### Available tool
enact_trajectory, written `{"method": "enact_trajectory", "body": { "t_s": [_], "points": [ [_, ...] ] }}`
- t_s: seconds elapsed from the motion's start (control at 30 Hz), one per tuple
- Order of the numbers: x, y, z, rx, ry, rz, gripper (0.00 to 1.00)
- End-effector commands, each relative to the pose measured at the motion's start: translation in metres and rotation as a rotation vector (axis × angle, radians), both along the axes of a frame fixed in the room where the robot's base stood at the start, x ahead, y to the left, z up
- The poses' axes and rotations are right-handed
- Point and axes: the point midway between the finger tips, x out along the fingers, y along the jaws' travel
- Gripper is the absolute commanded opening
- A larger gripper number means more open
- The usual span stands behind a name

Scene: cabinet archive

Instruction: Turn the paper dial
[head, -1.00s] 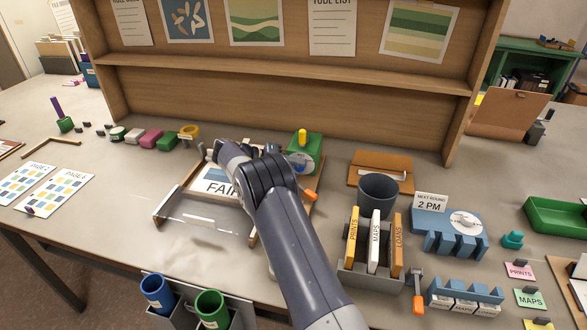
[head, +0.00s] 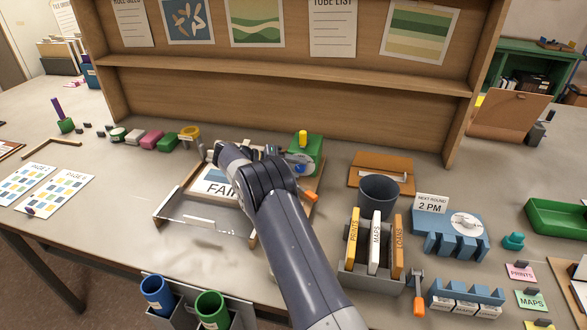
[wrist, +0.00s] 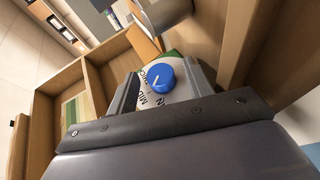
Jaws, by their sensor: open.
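The paper dial is a blue knob (wrist: 156,79) with a white pointer line, on a pale round face (wrist: 150,98) with printed letters, in the wrist view. It belongs to the green box (head: 312,148) with a yellow top piece in the head view. My gripper (wrist: 163,90) is open, with one finger on each side of the knob in the wrist view. I cannot tell whether the fingers touch it. In the head view my gripper (head: 290,160) is at the front of the green box and partly hides the dial.
A wooden frame with a FAIR sheet (head: 213,182) lies left of my arm, with a clear panel (head: 190,222) in front. A grey cup (head: 378,190) and a sorter of upright folders (head: 372,270) stand to the right. The wooden shelf (head: 290,115) rises behind.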

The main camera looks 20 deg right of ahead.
Motion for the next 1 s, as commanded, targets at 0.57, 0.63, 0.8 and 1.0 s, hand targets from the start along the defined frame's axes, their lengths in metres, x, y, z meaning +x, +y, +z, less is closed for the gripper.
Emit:
{"method": "enact_trajectory", "body": {
  "t_s": [0.57, 0.63, 0.8, 1.0],
  "points": [
    [0.013, 0.074, 0.026, 0.001, -0.003, 0.002, 0.49],
    [0.015, 0.082, 0.029, -0.001, -0.002, 0.002, 0.49],
    [0.017, 0.094, 0.034, 0.0, -0.001, 0.002, 0.49],
    [0.017, 0.1, 0.037, 0.0, 0.0, 0.0, 0.49]
  ]
}}
